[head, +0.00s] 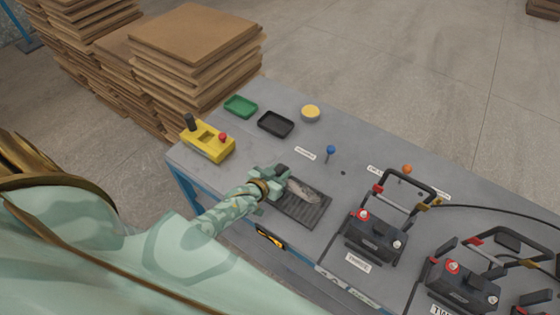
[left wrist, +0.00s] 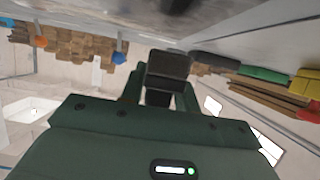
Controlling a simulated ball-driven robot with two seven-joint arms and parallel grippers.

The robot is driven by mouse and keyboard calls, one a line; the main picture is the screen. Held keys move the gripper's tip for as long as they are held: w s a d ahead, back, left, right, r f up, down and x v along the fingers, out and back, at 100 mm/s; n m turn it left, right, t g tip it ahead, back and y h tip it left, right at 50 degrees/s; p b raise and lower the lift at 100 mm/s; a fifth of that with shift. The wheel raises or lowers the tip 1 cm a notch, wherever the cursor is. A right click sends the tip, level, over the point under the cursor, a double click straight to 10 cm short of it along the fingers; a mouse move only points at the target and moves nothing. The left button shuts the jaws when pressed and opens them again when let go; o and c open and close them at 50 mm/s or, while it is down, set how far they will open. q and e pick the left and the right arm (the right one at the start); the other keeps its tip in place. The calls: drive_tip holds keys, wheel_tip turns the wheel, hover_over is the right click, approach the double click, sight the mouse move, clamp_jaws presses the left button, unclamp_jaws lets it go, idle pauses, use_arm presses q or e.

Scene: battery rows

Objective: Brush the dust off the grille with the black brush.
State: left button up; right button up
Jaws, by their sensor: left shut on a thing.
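The grille (head: 312,214) is a dark slatted panel lying on the grey bench. A pale grey patch of dust (head: 304,191) covers part of its far side. My left gripper (head: 276,177) is over the grille's far left corner, shut on a small black block that I take to be the black brush (left wrist: 168,68). The brush sits between the fingers in the left wrist view; its bristles are hidden, and I cannot tell whether it touches the grille. My right gripper is not in view.
A blue-knobbed pin (head: 331,150) stands beyond the grille. A battery (head: 376,239) with a raised handle stands to its right.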

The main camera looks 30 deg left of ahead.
sight(280, 168)
use_arm(q)
drive_tip(key=r+p, duration=0.2)
drive_tip(key=r, duration=0.1)
drive_tip(key=shift+d, duration=0.2)
drive_tip(key=shift+a+r+p, duration=0.1)
drive_tip(key=shift+r+p, duration=1.4)
drive_tip(key=shift+r, duration=0.05)
drive_tip(key=shift+f, duration=0.1)
drive_tip(key=shift+s, duration=0.1)
